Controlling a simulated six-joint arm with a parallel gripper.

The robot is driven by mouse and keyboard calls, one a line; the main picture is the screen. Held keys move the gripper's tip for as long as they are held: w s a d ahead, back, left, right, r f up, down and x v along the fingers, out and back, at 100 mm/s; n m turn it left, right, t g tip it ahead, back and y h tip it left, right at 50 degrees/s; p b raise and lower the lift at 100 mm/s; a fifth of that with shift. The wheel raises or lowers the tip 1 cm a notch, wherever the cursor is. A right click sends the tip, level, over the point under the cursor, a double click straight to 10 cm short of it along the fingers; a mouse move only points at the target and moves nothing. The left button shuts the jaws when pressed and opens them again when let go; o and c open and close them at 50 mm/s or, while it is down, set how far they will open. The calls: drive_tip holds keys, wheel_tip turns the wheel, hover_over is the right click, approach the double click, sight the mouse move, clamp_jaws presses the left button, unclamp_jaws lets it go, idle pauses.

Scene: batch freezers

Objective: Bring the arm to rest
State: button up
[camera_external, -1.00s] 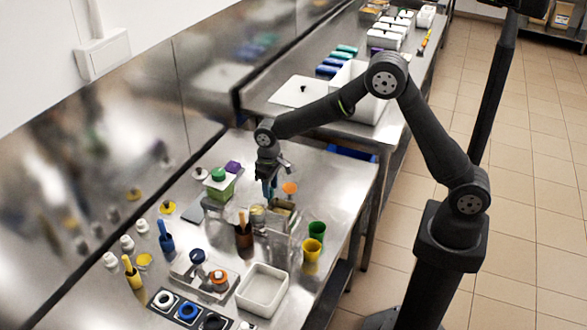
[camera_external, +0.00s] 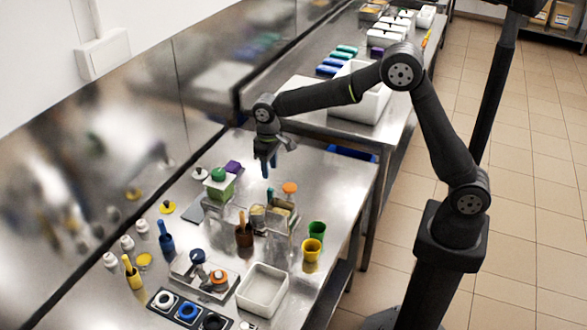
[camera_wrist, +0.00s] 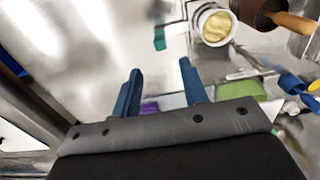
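My gripper (camera_external: 268,167) hangs above the steel worktable (camera_external: 335,185), near its back edge, pointing down. In the wrist view its two blue fingers (camera_wrist: 157,92) stand apart with nothing between them. The fingers touch no object that I can see. My arm reaches from its base at the right, with the elbow raised high over the table.
Below the gripper are a green container (camera_external: 220,185), a purple item (camera_external: 233,167) and an orange-topped item (camera_external: 290,188). Metal holders with cups (camera_external: 280,215), a brown pot (camera_external: 244,236), green (camera_external: 316,231) and yellow cups (camera_external: 312,249) stand nearer. A white tray (camera_external: 262,290) is in front.

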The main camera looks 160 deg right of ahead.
sight(271, 189)
wheel_tip(271, 189, down, 12)
drive_tip(key=shift+a+f, duration=0.1)
drive_tip(key=a, duration=0.7)
drive_tip(key=a+r, duration=0.1)
drive_tip(key=a, duration=0.3)
drive_tip(key=shift+a, duration=0.25)
wheel_tip(271, 189, up, 19)
drive_tip(key=w+d+m, duration=0.1)
drive_tip(key=m, duration=0.1)
drive_tip(key=shift+f, duration=0.2)
